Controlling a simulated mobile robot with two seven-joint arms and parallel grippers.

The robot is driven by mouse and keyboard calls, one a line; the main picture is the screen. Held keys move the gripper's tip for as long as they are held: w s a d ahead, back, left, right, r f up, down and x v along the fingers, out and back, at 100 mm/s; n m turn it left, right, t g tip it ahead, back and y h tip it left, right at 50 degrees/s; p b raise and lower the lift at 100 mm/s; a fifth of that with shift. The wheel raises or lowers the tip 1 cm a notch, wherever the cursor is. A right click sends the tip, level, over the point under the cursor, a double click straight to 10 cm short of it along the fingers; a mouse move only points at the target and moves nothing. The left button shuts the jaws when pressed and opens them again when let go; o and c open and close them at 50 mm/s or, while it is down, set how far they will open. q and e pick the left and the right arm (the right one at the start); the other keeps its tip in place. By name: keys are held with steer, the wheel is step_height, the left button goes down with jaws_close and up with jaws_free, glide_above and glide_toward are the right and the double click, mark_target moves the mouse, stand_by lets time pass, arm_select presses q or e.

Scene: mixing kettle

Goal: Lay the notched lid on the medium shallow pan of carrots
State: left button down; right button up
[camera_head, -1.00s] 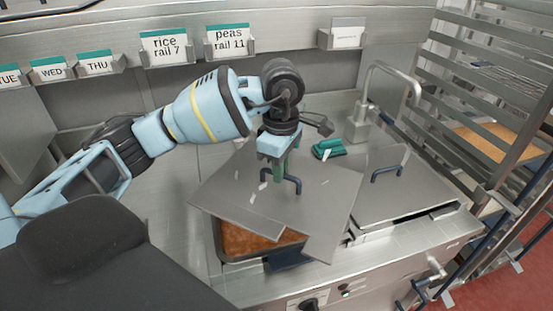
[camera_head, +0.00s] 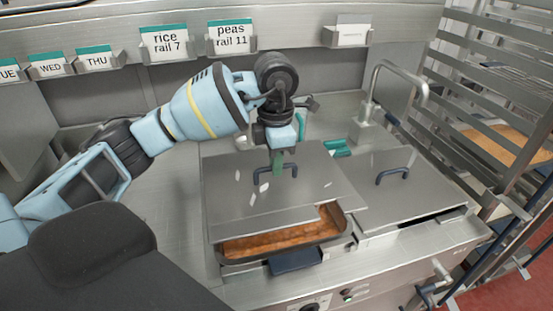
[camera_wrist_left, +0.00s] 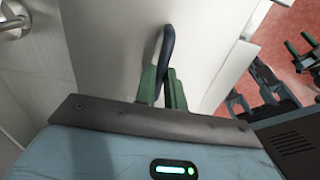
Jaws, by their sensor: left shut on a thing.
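The notched lid (camera_head: 310,180) is a flat grey metal sheet with a dark blue handle (camera_head: 259,178) and some white flecks on top. My left gripper (camera_head: 277,172) is shut on that handle; the left wrist view shows its green fingers (camera_wrist_left: 163,88) around the dark handle. The lid is over the back of a shallow pan of orange carrots (camera_head: 275,241), whose front strip and dark rim show. The rest of the pan is hidden under the lid. I cannot tell whether the lid touches the rim. My right gripper is not seen.
A second lidded well (camera_head: 385,200) with a dark handle stands close on the right. A faucet (camera_head: 370,115) and a green object (camera_head: 338,148) are behind. A slatted rack (camera_head: 500,120) stands at the right. Label cards (camera_head: 165,42) hang along the back wall.

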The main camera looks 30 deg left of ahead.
mark_target(276, 180)
arm_select(q)
step_height(276, 180, down, 5)
steer(key=shift+f+b, duration=0.1)
steer(key=shift+b, duration=1)
steer(key=shift+f, duration=0.1)
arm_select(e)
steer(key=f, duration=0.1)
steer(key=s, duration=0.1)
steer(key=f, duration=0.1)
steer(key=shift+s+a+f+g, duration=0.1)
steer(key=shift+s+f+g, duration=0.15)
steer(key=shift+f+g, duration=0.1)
arm_select(q)
steer(key=shift+f, duration=0.25)
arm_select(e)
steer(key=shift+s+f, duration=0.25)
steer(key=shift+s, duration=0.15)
arm_select(q)
steer(key=shift+f, duration=0.85)
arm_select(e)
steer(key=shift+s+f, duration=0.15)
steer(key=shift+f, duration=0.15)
arm_select(q)
steer(key=shift+f+b, duration=0.35)
steer(key=shift+f, duration=0.05)
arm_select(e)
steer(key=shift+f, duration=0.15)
